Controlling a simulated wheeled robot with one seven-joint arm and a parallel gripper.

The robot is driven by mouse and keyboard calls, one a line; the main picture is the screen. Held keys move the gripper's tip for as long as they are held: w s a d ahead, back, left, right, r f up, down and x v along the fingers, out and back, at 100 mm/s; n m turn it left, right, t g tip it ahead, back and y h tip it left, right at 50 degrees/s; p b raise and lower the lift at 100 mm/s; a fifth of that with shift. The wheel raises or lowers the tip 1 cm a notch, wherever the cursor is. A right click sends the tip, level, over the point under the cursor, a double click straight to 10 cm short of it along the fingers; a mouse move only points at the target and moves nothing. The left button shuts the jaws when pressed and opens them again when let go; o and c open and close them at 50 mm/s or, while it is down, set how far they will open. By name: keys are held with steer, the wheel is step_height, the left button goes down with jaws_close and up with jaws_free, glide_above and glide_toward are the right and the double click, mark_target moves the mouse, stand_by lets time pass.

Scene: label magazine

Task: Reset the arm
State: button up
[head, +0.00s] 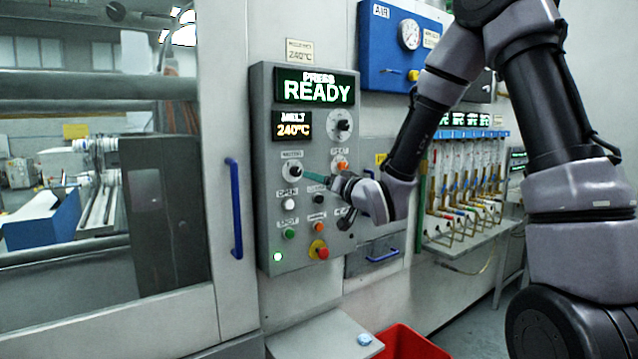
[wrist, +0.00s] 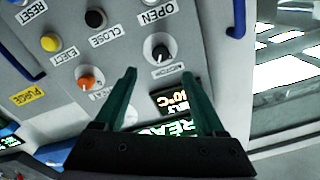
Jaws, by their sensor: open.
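My gripper (head: 312,177) is in front of the grey control panel (head: 264,120), close to the black knob (head: 293,171) at the panel's left. In the wrist view its two green fingers (wrist: 159,72) are spread wide with nothing between them. The black knob also shows in the wrist view (wrist: 160,52), just beyond the fingertips and roughly between them. I see no contact, but the exact gap is hard to tell. My arm reaches in from the upper right, bent at the elbow. It hides part of the panel's right side.
The panel has an orange knob (wrist: 88,80), a yellow button (wrist: 50,42), a red stop button (head: 318,250) and a READY display (head: 314,88). A blue door handle (head: 235,208) is left. A red bin (head: 405,345) stands below. Pneumatic lines (head: 466,180) are right.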

steer(key=s+d+r+m+g+h, duration=0.1)
steer(key=s+d+r+m+h, duration=0.2)
steer(key=d, duration=0.5)
steer(key=s+d+r+g+h, duration=0.1)
steer(key=s+d+r+h, duration=0.3)
steer(key=d, duration=0.5)
steer(key=s+d+m+g, duration=0.1)
steer(key=s+d+g, duration=0.2)
steer(key=s, duration=0.7)
steer(key=s+d+m+g+h, duration=0.1)
steer(key=s+d+g, duration=0.1)
steer(key=s, duration=0.9)
steer(key=shift+d+m+g+h, duration=0.3)
steer(key=shift+d+m+g, duration=0.1)
steer(key=shift+d, duration=0.45)
steer(key=shift+f, duration=0.1)
steer(key=shift+c, duration=0.4)
